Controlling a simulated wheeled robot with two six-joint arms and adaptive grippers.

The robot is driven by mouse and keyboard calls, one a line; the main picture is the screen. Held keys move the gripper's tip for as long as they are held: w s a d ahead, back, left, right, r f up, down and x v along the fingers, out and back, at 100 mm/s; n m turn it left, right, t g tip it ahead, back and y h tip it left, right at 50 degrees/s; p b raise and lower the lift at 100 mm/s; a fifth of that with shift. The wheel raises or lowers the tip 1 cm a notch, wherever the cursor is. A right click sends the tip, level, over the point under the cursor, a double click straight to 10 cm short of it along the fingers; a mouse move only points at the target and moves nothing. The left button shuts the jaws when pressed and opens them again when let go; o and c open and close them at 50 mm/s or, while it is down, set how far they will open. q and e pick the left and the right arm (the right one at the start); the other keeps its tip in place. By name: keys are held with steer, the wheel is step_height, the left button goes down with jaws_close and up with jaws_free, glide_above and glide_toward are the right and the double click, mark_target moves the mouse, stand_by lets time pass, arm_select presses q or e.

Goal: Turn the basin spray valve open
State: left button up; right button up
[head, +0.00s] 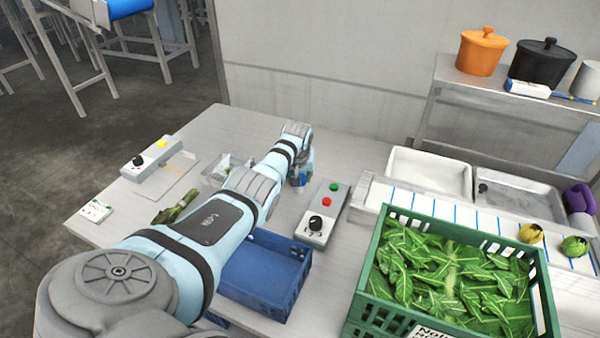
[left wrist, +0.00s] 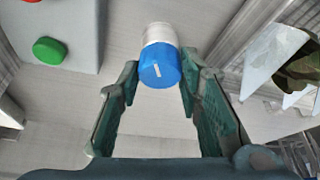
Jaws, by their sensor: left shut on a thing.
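The basin spray valve shows in the left wrist view as a blue knob (left wrist: 160,70) with a white pointer line, set on a white collar. The pointer line stands nearly upright in that picture, tilted slightly. My left gripper (left wrist: 160,84) is shut on the knob, with one dark green finger on each side. In the head view my left arm reaches across the table to the left gripper (head: 301,172), where a bit of blue shows at its tip. The arm and fingers hide most of the valve there. My right gripper is in neither view.
A control box (head: 324,212) with green and red buttons and a black dial stands just right of my gripper. A green crate of leaves (head: 362,300) is front right. A blue crate (head: 262,290) lies below my arm. Pale trays (head: 428,165) stand behind right.

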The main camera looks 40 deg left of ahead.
arm_select(q)
steer(key=shift+w+r+n+g+y+b, duration=0.15)
steer(key=shift+n+y+b, duration=0.15)
steer(key=shift+n, duration=0.45)
steer(key=shift+f+n+g+y+b, duration=0.1)
steer(key=shift+n+g+y+b, duration=0.2)
steer(key=shift+n, duration=0.45)
steer(key=o, duration=1.2)
steer(key=shift+c, duration=0.2)
steer(key=v, duration=1.2)
steer(key=shift+a, duration=0.15)
